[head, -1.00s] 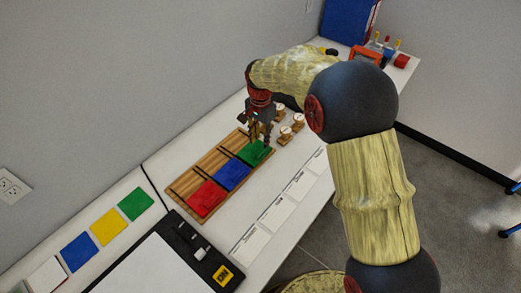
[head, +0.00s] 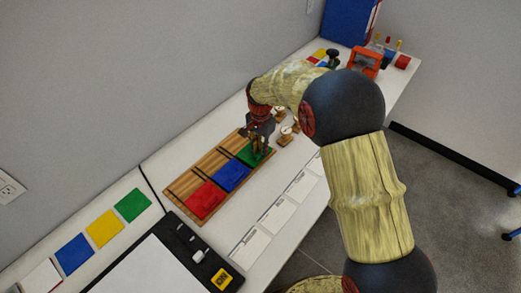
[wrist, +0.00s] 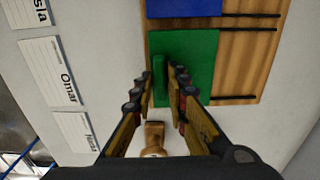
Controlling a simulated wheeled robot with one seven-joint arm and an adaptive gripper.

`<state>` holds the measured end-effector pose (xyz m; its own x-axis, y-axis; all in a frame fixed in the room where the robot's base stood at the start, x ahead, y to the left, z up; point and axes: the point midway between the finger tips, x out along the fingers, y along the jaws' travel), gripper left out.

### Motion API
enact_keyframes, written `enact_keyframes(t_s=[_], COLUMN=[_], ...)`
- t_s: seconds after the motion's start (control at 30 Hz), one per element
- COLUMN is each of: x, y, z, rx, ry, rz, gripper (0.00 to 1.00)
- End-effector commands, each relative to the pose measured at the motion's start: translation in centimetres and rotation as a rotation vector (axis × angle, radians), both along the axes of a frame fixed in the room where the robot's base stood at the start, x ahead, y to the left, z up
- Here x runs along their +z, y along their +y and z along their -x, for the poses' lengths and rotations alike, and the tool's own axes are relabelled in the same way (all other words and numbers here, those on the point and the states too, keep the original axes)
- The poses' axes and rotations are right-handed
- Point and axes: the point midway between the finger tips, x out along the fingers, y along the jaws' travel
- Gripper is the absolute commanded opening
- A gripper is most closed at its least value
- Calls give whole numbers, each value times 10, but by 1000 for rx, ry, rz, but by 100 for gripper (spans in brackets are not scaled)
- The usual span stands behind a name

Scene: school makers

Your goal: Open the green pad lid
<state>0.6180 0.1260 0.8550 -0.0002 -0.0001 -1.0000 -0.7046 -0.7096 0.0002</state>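The green pad lid (head: 246,157) is the far one of three pads on a wooden stand (head: 196,165) in the head view. It lies flat and looks closed. In the wrist view the green lid (wrist: 198,52) has a raised green handle (wrist: 159,84) near its left edge. My gripper (head: 259,150) is over the lid, pointing down. In the wrist view my gripper (wrist: 163,74) is open, with one finger on each side of the handle. A gap shows on the right; contact on the left is hard to tell.
A blue pad (head: 231,176) and a red pad (head: 206,198) share the stand. Wooden stamps (head: 285,136) stand just beyond the green pad. White name cards (head: 268,217) lie along the table's front. The wall is close behind.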

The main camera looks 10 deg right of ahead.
Motion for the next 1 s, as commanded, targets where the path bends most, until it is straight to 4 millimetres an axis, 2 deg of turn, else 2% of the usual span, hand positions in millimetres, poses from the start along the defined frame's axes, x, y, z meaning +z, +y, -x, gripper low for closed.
enact_keyframes(t_s=[0.23,1.0], x=[0,1], y=[0,4], z=[0,-4], rx=[0,1], ry=[0,0], rz=[0,0], gripper=[0,0])
